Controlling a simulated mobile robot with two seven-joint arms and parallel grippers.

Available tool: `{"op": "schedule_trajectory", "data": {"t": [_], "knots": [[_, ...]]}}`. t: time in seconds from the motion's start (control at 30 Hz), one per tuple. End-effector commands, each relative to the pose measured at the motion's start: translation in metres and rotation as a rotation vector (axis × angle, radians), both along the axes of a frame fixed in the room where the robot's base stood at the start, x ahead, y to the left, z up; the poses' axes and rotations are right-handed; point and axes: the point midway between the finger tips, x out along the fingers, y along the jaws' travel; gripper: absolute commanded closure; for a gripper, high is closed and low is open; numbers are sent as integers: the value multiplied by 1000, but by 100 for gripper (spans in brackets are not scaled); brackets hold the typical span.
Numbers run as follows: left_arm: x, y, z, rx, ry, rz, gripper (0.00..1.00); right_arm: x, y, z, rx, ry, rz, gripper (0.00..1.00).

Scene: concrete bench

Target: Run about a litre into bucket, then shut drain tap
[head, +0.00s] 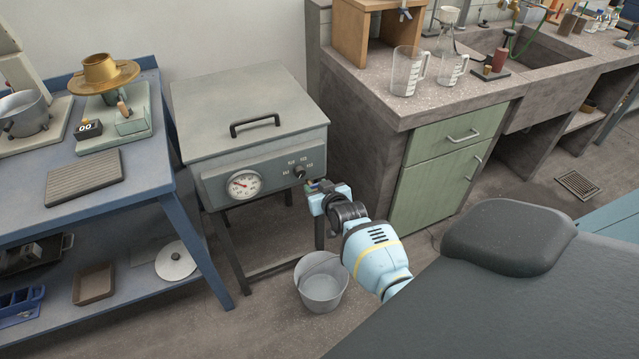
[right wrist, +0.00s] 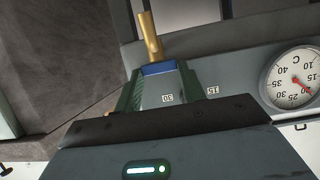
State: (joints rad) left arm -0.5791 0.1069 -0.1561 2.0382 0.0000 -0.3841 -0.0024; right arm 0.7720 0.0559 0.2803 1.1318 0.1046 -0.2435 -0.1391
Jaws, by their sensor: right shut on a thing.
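The grey metal tank (head: 240,113) with a closed lid stands between the blue bench and the stone counter. My right gripper (head: 318,189) is at the tank's lower right front and hides most of the drain tap there. In the right wrist view, the right gripper (right wrist: 160,80) is shut on the tap's blue handle (right wrist: 158,69). A brass pipe (right wrist: 151,37) of the drain tap shows just beyond it. The grey bucket (head: 325,293) stands on the floor below, partly behind my right arm. I cannot see any water running. My left gripper is not in view.
A round dial (head: 244,184) and a knob (head: 299,172) are on the tank's front. The green cabinet (head: 440,165) is close to the right of my arm. Measuring jugs (head: 407,72) stand on the counter. Floor left of the bucket is clear.

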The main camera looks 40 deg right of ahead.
Motion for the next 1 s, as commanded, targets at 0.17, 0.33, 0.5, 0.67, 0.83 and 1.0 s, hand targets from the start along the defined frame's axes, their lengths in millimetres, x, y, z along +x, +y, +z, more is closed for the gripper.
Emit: {"op": "schedule_trajectory", "data": {"t": [0.17, 0.33, 0.5, 0.67, 0.83, 1.0], "knots": [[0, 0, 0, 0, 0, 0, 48, 1, -4, 5, -7, -10, -9, 83], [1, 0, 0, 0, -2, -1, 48, 2, -3, 5, -7, -10, -8, 83], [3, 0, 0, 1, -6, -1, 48, 1, -2, 3, -4, -6, -6, 38], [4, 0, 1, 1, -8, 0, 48, 1, -1, 2, -3, -3, -5, 38], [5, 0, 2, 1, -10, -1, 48, -1, 0, 2, -1, -2, -4, 38], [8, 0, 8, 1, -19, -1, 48, -13, 4, 8, -1, -3, -4, 38]]}}
